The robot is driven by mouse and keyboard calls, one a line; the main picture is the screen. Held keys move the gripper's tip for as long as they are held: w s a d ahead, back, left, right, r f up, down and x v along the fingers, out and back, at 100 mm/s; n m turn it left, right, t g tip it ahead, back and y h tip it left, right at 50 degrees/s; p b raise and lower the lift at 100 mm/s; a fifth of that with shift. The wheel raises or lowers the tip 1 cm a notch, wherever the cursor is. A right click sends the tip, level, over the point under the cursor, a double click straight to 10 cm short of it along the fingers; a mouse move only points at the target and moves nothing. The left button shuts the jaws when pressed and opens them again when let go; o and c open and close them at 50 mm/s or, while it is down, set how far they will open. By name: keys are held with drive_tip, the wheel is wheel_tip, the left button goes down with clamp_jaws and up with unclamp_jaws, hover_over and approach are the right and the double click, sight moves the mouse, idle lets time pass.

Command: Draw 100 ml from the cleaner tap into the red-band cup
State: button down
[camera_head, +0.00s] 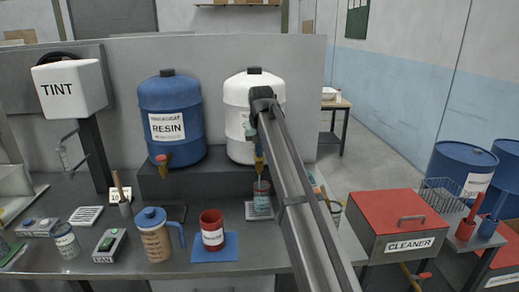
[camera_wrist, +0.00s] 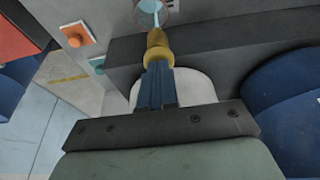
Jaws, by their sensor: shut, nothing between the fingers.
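A clear cup (camera_head: 262,197) with a reddish band near its rim stands on a light pad below the white drum (camera_head: 237,148). Its contents look teal. In the wrist view the cup's round mouth (camera_wrist: 155,10) is at the top edge, with a pale blue stream in it. A brass-coloured tap part (camera_wrist: 157,45) is just above the cup. My gripper (camera_wrist: 157,72) is shut and empty, with its dark blue fingers at this part. It also shows in the head view (camera_head: 258,148), in front of the white drum.
A blue RESIN drum (camera_head: 171,118) with a red tap stands to the left. A red cup (camera_head: 212,231) on a blue mat (camera_head: 230,246) and a brown jug (camera_head: 155,238) stand in front. A red-lidded box labelled CLEANER (camera_head: 402,228) is at right. A TINT dispenser (camera_head: 70,88) is at left.

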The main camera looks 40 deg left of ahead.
drive_tip(key=shift+s+d+f, duration=0.1)
drive_tip(key=shift+f, duration=0.55)
drive_tip(key=shift+r, duration=0.45)
drive_tip(key=w+a+v, duration=0.1)
drive_tip(key=v, duration=1.3)
drive_tip(key=shift+r, duration=0.35)
drive_tip(key=shift+w, duration=0.1)
